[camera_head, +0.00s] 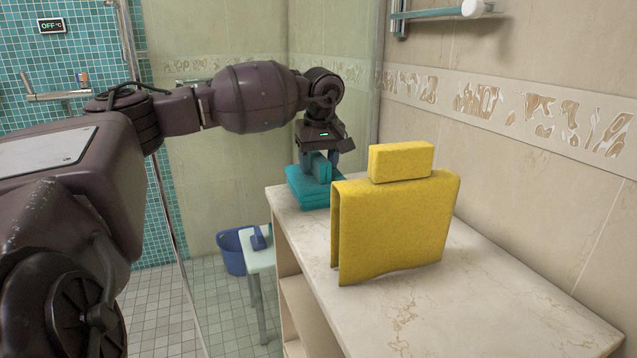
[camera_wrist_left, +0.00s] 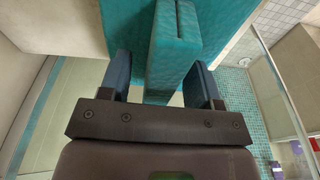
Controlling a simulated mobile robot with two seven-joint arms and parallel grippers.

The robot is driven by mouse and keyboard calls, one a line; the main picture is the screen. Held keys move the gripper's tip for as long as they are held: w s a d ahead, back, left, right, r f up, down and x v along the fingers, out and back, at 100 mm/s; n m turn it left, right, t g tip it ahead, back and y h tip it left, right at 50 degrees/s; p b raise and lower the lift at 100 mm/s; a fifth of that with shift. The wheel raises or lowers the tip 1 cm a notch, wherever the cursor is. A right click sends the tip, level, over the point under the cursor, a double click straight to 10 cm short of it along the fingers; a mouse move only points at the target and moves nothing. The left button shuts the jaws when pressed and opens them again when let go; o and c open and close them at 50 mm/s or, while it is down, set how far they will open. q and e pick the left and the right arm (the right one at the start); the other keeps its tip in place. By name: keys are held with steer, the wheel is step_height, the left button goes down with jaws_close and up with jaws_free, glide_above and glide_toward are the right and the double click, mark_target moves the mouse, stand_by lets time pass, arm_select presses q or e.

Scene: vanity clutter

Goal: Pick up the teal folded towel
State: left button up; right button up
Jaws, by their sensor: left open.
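The teal folded towel (camera_head: 307,195) lies at the far end of the marble counter, with a narrower upright teal part on top. My left gripper (camera_head: 320,165) comes down from above at that upper part. In the left wrist view the gripper (camera_wrist_left: 161,82) is open, with the towel's raised part (camera_wrist_left: 173,45) between its two blue-grey fingers. A gap shows between that part and the left finger; contact on the right side is hard to tell. The wide lower part of the towel (camera_wrist_left: 225,18) spreads behind. My right gripper is not in view.
A yellow folded cloth (camera_head: 395,225) with a yellow block (camera_head: 401,162) on top stands nearer on the counter (camera_head: 470,315), close to the towel's right. A tiled wall runs along the right.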

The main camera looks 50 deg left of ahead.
arm_select(q)
steer(key=shift+r, duration=0.1)
jaws_close()
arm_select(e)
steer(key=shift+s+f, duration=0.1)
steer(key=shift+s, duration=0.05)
arm_select(q)
steer(key=shift+r, duration=0.15)
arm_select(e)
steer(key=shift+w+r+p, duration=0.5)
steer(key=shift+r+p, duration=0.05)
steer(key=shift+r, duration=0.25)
arm_select(q)
step_height(320, 180, up, 20)
steer(key=p, duration=0.2)
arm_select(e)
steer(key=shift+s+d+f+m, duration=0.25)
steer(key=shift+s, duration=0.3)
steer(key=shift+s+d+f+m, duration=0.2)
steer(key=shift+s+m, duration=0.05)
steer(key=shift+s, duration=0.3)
